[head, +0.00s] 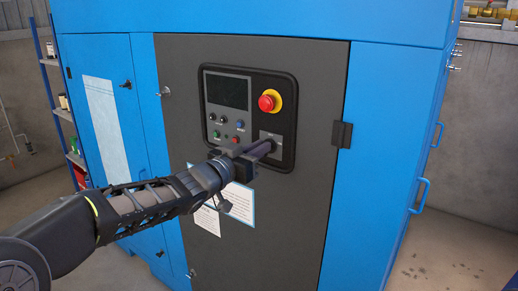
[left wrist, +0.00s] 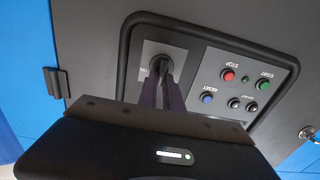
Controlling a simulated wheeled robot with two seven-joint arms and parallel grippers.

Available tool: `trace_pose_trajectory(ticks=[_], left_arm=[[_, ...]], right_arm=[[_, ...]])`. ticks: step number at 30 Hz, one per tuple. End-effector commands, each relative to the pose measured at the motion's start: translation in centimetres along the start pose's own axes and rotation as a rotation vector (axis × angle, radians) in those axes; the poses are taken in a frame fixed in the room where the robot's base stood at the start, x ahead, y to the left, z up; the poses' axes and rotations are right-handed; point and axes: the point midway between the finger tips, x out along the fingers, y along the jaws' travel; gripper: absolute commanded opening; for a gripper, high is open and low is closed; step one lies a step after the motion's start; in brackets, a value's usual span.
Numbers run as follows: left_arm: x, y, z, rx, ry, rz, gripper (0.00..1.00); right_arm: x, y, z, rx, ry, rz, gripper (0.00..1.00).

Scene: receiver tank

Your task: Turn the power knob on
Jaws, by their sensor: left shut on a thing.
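The power knob (left wrist: 161,64) is dark and sits on a small grey plate at the end of the control panel. My left gripper (head: 270,146) reaches it from the front, at the lower right of the panel in the head view. In the left wrist view the two fingers of my left gripper (left wrist: 165,80) are close together around the knob, shut on it. The fingers hide most of the knob, so its angle cannot be read. My right gripper is in neither view.
The control panel (head: 205,114) also holds a dark screen (head: 228,91), a red emergency stop (head: 269,101) on yellow, and several small buttons. It is set in a grey door (head: 300,225) of the blue cabinet (head: 385,130). Shelving (head: 62,112) stands at far left.

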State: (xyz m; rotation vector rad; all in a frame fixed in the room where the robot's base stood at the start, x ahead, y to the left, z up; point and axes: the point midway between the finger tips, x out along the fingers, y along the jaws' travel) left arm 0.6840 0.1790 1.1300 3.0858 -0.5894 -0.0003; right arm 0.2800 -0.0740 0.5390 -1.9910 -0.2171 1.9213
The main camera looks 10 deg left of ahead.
Motion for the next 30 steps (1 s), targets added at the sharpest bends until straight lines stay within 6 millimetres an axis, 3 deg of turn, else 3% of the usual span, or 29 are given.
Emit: trace_pose_trajectory(ticks=[14,30], left_arm=[[0.0,0.1,0.1,0.091,0.001,0.000,0.00],[0.0,0.6,0.4,0.528,0.002,0.000,0.00]], right_arm=[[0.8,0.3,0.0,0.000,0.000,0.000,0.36],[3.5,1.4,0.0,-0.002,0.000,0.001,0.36]])
